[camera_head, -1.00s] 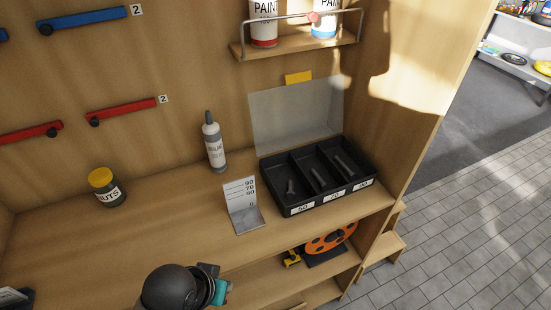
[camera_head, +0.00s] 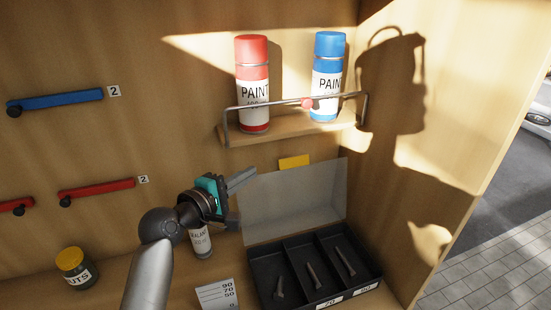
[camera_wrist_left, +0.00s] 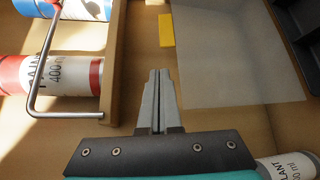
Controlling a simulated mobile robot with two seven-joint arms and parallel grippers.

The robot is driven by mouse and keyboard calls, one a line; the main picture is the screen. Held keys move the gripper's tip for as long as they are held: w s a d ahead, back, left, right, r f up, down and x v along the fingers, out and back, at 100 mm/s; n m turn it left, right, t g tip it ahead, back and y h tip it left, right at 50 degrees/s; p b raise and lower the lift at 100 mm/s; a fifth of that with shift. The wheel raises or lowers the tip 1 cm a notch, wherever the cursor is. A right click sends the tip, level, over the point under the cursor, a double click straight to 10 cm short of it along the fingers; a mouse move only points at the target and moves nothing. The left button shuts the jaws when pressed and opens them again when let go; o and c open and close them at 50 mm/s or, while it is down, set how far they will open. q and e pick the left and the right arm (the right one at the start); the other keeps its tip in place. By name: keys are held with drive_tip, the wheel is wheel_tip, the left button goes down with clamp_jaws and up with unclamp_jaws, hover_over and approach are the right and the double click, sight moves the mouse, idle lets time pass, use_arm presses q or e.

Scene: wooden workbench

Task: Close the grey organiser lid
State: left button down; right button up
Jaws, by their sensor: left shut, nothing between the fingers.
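The grey organiser is a black tray (camera_head: 262,268) with three compartments, each with a bolt in it. Its translucent grey lid (camera_head: 292,203) stands open, upright against the back panel; it also shows in the left wrist view (camera_wrist_left: 225,55). My left gripper (camera_head: 242,180) is raised in front of the back panel, just left of the lid's upper left corner. In the left wrist view its fingers (camera_wrist_left: 158,78) are together and empty, apart from the lid. My right gripper is in neither view.
A shelf (camera_head: 290,128) above holds a red paint can (camera_head: 253,85) and a blue paint can (camera_head: 327,80) behind a rail. A yellow tag (camera_head: 294,162) is above the lid. A sealant bottle (camera_head: 201,243), nuts jar (camera_head: 76,268) and number card (camera_head: 217,295) stand nearby.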

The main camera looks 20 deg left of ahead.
sight(266, 176)
use_arm(q)
drive_tip(key=x, duration=0.7)
drive_tip(key=shift+d+f, duration=0.1)
drive_tip(key=shift+d, duration=0.05)
drive_tip(key=shift+x, duration=1.05)
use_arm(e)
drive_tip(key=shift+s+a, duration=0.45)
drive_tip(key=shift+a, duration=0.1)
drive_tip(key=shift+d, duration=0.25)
use_arm(q)
drive_tip(key=shift+s+d, duration=0.1)
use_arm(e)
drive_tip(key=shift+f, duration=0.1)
